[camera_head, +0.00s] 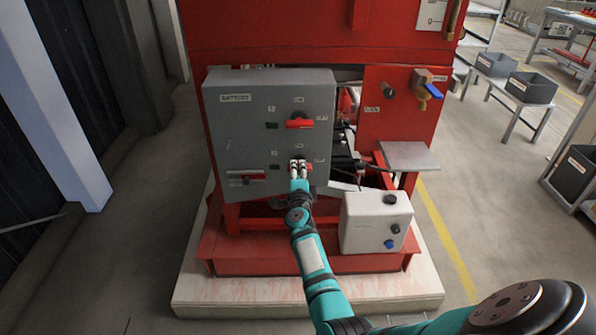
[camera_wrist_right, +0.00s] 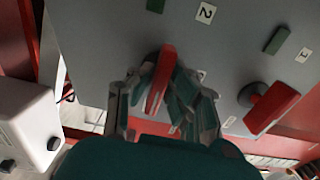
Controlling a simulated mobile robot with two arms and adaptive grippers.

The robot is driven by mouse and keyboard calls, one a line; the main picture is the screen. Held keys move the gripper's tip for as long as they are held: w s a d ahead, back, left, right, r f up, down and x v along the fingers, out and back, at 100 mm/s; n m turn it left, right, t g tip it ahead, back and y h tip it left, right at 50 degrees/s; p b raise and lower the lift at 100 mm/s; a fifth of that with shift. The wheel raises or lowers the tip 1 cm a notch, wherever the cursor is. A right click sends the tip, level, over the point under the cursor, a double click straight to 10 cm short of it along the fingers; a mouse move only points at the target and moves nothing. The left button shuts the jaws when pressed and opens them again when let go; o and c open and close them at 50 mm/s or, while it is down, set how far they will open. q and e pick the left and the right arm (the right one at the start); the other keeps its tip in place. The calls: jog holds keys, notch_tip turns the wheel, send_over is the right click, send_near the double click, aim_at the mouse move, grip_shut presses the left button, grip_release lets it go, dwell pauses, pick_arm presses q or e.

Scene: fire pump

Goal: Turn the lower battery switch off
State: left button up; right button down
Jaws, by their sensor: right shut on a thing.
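The grey battery box (camera_head: 232,126) is fixed to the front of the red pump frame. The lower battery switch has a red handle (camera_head: 309,167), mostly hidden by my gripper in the head view. In the wrist view its red handle (camera_wrist_right: 160,80) stands between my fingers, beside the label 2. My right gripper (camera_head: 299,168) is shut on this handle, and its fingers (camera_wrist_right: 158,92) flank it. The upper battery switch (camera_head: 299,122) has a red handle lying about horizontal; it also shows at right in the wrist view (camera_wrist_right: 270,107). My left gripper is out of view.
Another red lever (camera_head: 253,176) sits at the box's lower left. A white tank (camera_head: 376,222) stands close to the right of my forearm. A grey plate (camera_head: 409,156) and a blue-handled valve (camera_head: 432,90) are farther right.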

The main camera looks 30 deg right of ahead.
jog(key=shift+f, duration=0.1)
jog(key=c, duration=1.3)
grip_release()
